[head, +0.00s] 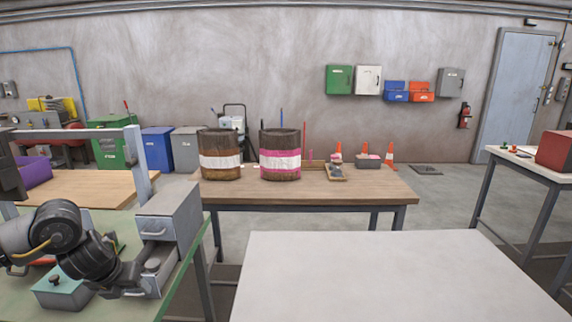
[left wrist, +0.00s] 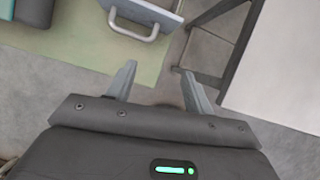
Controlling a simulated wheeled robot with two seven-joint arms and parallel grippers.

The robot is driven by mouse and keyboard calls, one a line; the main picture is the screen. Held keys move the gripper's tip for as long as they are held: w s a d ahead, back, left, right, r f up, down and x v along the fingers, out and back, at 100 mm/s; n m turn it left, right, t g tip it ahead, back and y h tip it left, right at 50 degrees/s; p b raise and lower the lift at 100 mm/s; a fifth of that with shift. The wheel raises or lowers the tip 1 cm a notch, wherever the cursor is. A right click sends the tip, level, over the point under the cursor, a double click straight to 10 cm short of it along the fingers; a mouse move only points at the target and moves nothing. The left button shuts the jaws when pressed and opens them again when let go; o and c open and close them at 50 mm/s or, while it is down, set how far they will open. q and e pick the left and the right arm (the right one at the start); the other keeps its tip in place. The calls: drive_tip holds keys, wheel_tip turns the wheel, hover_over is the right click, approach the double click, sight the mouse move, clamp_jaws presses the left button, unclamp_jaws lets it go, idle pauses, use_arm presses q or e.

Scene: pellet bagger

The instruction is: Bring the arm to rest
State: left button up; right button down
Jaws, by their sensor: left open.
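My left arm comes in from the left over the green-topped bench (head: 185,285). Its gripper (head: 128,283) is in front of the grey drawer unit (head: 178,205), low beside its pulled-out lower drawer. In the left wrist view the gripper (left wrist: 160,88) has its two fingers well apart with nothing between them. A grey drawer front with a bar handle (left wrist: 140,34) lies beyond the fingertips, apart from them. A round grey item (head: 152,264) sits inside the open drawer. My right gripper is in neither view.
A teal box with a dark knob (head: 62,293) stands on the bench close to my left arm. A bare white table (head: 370,275) is at the front right. A wooden table (head: 310,192) with two banded barrels (head: 220,142) stands behind, with floor between.

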use_arm(q)
drive_tip(key=s+d+f+n+t+h, duration=0.15)
drive_tip(key=d+f, duration=0.25)
drive_tip(key=d, duration=0.6)
drive_tip(key=d+f+h, duration=0.3)
drive_tip(key=d+f, duration=0.1)
drive_tip(key=d, duration=0.5)
drive_tip(key=s+d+f+n+t+h, duration=0.25)
drive_tip(key=s+d+n, duration=0.45)
drive_tip(key=d+n, duration=0.35)
drive_tip(key=s+a+f+n+g+y, duration=0.2)
drive_tip(key=s+a+f+n, duration=0.25)
drive_tip(key=s+n, duration=0.3)
drive_tip(key=s+a+f+n+g+y, duration=0.25)
drive_tip(key=s+a+n, duration=0.3)
drive_tip(key=s, duration=0.35)
drive_tip(key=s+a+f+n+g+y, duration=0.1)
drive_tip(key=s+a+f+n+y, duration=0.1)
drive_tip(key=s+a+f+n, duration=0.4)
drive_tip(key=s+d+f+n+g, duration=0.1)
drive_tip(key=s+f, duration=0.1)
drive_tip(key=f, duration=1.1)
drive_tip(key=s+d+f+g, duration=0.1)
drive_tip(key=s+f, duration=0.1)
drive_tip(key=f, duration=1.1)
drive_tip(key=s+a+f, duration=0.3)
drive_tip(key=s+f, duration=0.9)
drive_tip(key=s, duration=0.3)
drive_tip(key=shift+f, duration=0.3)
